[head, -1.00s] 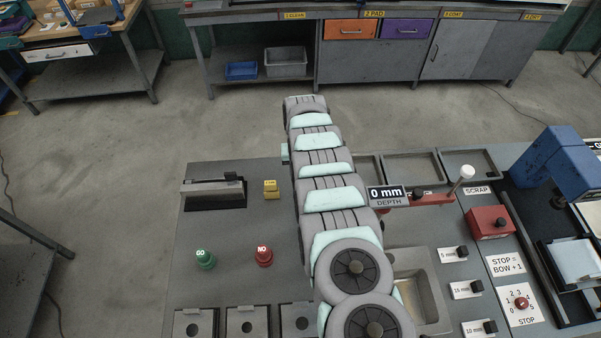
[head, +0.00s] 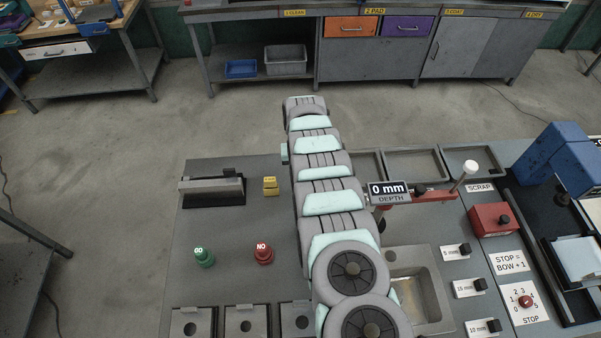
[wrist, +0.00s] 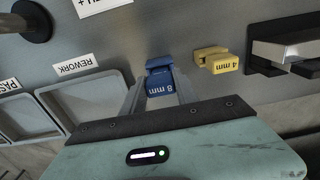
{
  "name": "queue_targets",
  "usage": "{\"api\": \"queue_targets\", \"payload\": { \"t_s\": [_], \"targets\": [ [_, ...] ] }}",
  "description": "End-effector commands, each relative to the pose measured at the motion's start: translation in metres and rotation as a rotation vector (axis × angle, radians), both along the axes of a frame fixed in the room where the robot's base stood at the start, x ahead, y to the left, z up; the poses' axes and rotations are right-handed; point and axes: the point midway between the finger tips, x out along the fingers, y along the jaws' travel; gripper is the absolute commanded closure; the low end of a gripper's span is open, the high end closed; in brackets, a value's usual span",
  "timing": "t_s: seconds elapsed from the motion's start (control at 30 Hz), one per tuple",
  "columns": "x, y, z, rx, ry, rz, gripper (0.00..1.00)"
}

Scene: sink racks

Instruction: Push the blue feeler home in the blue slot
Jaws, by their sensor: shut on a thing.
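The blue feeler (wrist: 161,86), marked 8 mm, is between the two fingers of my gripper (wrist: 159,91) in the wrist view. My gripper is shut on it. A blue piece (wrist: 158,63) shows just beyond the labelled face, close against it. I cannot tell whether this is the slot's block or part of the feeler, nor how deep the feeler sits. In the head view my arm hides the gripper, the blue feeler and the slot.
A yellow 4 mm feeler (wrist: 221,60) stands right of the blue one; it also shows in the head view (head: 270,186). A dark fixture with a metal bar (wrist: 288,52) is farther right. Grey trays (wrist: 90,102) lie left. The depth display (head: 388,190) reads 0 mm.

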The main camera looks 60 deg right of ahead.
Motion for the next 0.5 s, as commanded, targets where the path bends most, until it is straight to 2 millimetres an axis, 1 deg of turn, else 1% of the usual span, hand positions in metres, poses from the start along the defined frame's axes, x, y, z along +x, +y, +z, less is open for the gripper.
{"api": "queue_targets", "payload": {
  "t_s": [0.5],
  "targets": [
    [0.000, 0.000, -0.014, 0.000, 0.000, 0.000, 1.00]
  ]
}}
